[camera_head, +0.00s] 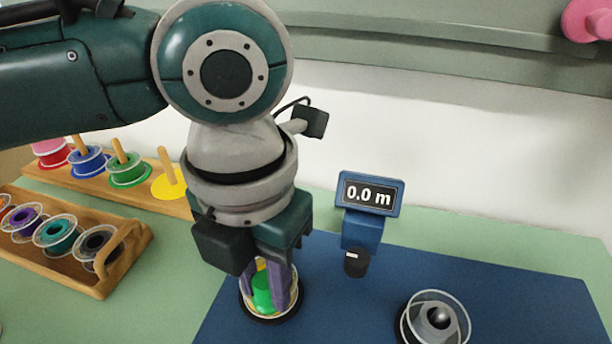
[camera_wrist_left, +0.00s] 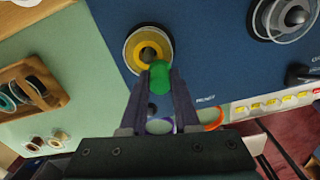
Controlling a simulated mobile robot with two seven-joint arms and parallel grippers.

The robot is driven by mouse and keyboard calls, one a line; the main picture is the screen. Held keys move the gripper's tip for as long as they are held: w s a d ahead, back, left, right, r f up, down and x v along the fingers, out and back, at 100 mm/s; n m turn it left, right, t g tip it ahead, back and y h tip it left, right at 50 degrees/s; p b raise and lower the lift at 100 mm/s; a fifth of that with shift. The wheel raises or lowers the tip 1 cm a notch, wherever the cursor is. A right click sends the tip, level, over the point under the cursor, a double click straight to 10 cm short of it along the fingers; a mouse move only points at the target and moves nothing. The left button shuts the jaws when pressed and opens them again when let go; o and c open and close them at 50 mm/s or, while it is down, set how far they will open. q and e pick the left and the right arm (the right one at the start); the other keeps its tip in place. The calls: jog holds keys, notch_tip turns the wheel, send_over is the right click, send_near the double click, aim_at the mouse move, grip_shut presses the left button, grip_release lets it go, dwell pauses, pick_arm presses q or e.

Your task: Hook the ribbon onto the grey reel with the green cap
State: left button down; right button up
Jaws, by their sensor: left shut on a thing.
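My left gripper (camera_head: 268,285) is shut on a green cap (camera_head: 263,291), low over the blue mat. The cap also shows between the fingertips in the left wrist view (camera_wrist_left: 160,77). Right by it is a yellow spool (camera_wrist_left: 134,52) with a dark middle and clear rim, standing on the mat; in the head view the fingers partly hide it. In the wrist view the cap overlaps the spool's edge; I cannot tell whether they touch or whether a ribbon end is attached. A clear-rimmed grey reel (camera_head: 440,317) with a dark knob stands apart at right. My right gripper is not in view.
A blue meter (camera_head: 370,194) reading 0.0 m stands on the mat (camera_head: 520,300) between spool and reel. Wooden racks (camera_head: 130,262) of coloured spools stand at left. In the wrist view, a strip with yellow buttons (camera_wrist_left: 280,103) lies at right.

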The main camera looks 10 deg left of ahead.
pick_arm(q)
jog(key=shift+a+f, duration=0.1)
jog(key=shift+f, duration=0.05)
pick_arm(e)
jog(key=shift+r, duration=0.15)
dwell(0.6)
pick_arm(q)
notch_tip(320, 180, up, 5)
jog(key=p, duration=0.6)
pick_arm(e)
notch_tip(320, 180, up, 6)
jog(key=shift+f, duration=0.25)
